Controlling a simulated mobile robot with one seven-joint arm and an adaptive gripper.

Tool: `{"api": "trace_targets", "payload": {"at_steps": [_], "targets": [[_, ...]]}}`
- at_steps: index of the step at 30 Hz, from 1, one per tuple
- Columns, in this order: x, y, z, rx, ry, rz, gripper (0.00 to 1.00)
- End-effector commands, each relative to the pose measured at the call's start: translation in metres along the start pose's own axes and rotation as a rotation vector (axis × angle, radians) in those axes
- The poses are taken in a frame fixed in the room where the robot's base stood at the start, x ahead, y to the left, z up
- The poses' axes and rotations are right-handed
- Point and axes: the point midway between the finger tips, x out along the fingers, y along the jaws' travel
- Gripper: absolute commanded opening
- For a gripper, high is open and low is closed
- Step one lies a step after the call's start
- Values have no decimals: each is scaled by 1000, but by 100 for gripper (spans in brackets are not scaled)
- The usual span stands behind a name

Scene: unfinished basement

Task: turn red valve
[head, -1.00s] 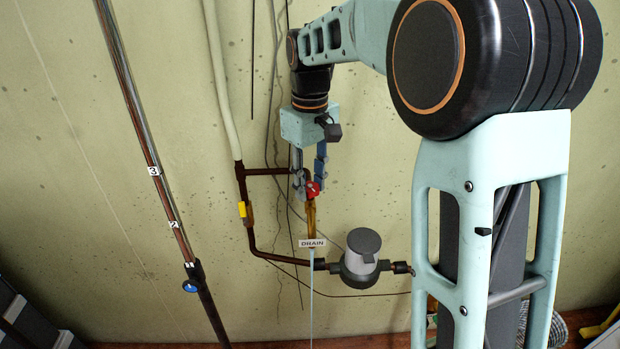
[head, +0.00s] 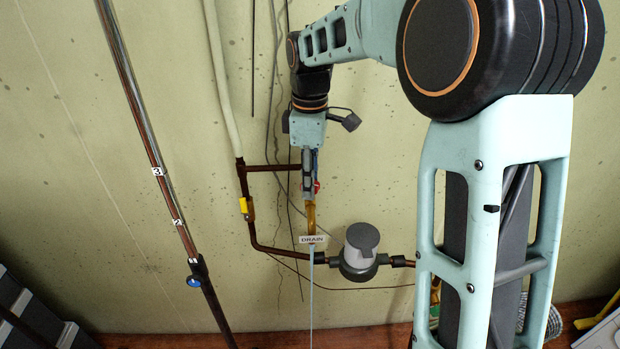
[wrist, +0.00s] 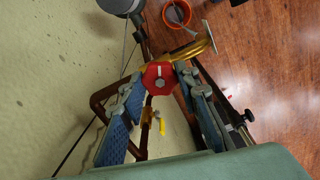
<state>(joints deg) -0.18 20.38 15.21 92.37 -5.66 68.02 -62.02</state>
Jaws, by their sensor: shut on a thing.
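The red valve (wrist: 159,78) is a small red handle with a metal nut at its centre, on a brass tap (head: 311,217) above the DRAIN tag. In the head view only a sliver of the red handle (head: 317,187) shows beside the fingers. My gripper (head: 310,180) points down at it. In the wrist view my gripper (wrist: 159,82) has its blue-padded fingers on either side of the red handle, shut on it. In the head view the fingers are seen nearly edge-on and hide most of the handle.
A yellow-handled valve (head: 245,207) sits on the brown pipe to the left. A grey meter (head: 360,250) is on the pipe at lower right. A slanted pole (head: 168,190) stands at left. An orange bucket (wrist: 176,13) is on the wooden floor.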

Motion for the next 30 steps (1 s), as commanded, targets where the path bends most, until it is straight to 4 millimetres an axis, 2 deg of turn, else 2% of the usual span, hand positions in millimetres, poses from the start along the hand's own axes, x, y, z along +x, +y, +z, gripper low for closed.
{"api": "trace_targets", "payload": {"at_steps": [15, 16, 20, 30], "targets": [[-1, 1, -1, -18, 2, 2, 5], [-1, 1, -1, -18, 2, 3, 31], [-1, 0, -1, -18, 1, 2, 46], [-3, 0, 0, -17, 1, 1, 47]]}}
